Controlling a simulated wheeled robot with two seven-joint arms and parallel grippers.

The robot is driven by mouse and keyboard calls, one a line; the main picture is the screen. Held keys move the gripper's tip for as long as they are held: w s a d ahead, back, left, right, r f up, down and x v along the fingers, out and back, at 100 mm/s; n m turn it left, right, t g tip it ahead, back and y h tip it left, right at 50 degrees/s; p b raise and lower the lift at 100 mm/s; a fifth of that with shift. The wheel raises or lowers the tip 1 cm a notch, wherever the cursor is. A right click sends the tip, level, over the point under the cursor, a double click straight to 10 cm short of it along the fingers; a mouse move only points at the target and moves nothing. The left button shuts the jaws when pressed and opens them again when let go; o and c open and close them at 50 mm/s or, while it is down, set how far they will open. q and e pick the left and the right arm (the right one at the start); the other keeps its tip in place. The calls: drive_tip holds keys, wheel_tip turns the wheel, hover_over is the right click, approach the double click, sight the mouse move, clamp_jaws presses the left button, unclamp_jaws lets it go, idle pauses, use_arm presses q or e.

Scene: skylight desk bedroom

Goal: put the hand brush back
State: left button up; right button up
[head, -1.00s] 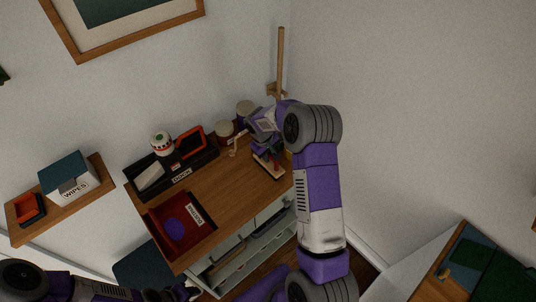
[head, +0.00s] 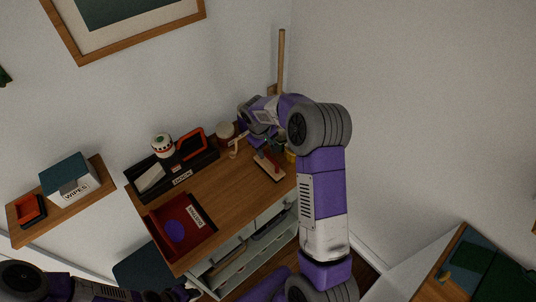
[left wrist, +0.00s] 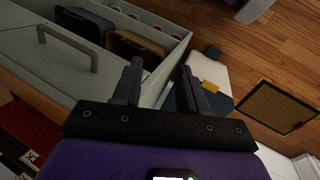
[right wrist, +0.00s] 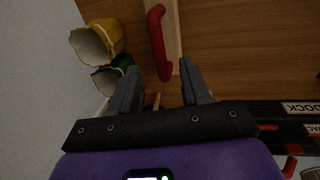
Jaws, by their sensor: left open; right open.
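A pale wooden block with a red handle, which looks like the hand brush (head: 269,167), lies on the right part of the wooden desk top. In the right wrist view the red handle (right wrist: 157,38) runs along the pale block, its near end close to the fingertips. My right gripper (right wrist: 159,67) is open and empty above the desk, apart from the handle as far as I can tell. In the head view my right arm partly covers that spot. My left gripper (left wrist: 161,65) is open and empty, low in front of the desk's drawers.
A wipes box (head: 72,180) sits on the left shelf. An open drawer (left wrist: 150,45) shows in the left wrist view.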

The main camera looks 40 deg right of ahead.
wheel_tip(320, 180, up, 6)
drive_tip(key=a, duration=0.1)
drive_tip(key=shift+s+a+f, duration=0.1)
idle(0.5)
